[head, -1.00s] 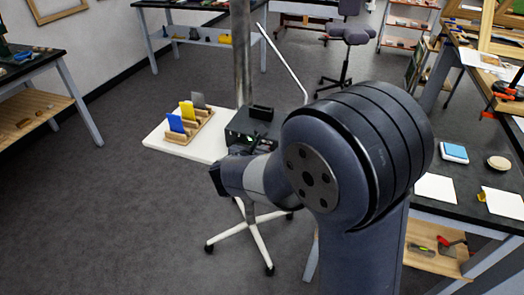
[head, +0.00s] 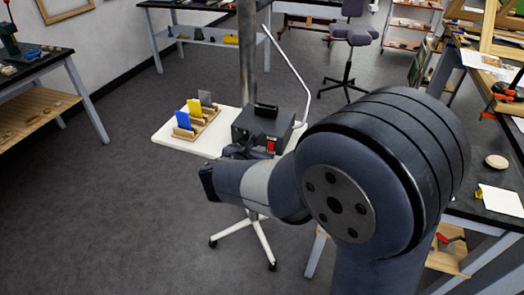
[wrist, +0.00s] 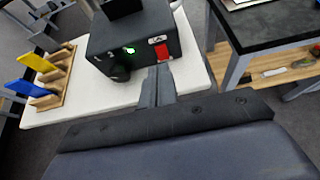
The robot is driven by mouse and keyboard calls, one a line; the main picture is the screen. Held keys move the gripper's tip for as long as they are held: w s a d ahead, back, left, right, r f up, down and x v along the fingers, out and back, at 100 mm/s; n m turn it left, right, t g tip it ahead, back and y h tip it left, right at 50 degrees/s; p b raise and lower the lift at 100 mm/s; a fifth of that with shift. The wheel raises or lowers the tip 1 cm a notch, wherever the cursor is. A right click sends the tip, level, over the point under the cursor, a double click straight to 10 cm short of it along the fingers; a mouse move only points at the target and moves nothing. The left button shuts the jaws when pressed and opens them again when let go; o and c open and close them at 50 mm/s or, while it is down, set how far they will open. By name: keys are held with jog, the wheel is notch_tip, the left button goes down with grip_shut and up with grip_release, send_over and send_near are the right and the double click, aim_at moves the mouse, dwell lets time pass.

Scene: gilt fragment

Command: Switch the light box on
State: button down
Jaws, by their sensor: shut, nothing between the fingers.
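The light box is a black box (head: 250,124) on a small white table (head: 172,141). It also fills the upper middle of the wrist view (wrist: 150,25). Its front carries a red rocker switch (wrist: 162,51), a lit green lamp (wrist: 129,50) and a dark round knob (wrist: 120,73). The red switch (head: 271,146) also shows in the head view. My gripper (wrist: 158,70) is shut and empty, its tips pointing at the box front just below the red switch. I cannot tell whether they touch it. In the head view my arm partly covers the gripper and table.
A wooden rack (head: 205,125) with yellow, blue and grey plates stands left of the box. A metal post (head: 247,50) rises behind it. A dark-topped workbench (wrist: 262,22) is close on the right. The floor to the left is open.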

jog(key=s+a+r, duration=0.1)
jog(key=s+r, duration=0.3)
jog(key=shift+s+a+r, duration=0.25)
jog(key=shift+s+a, duration=0.15)
jog(key=shift+w+f, duration=0.1)
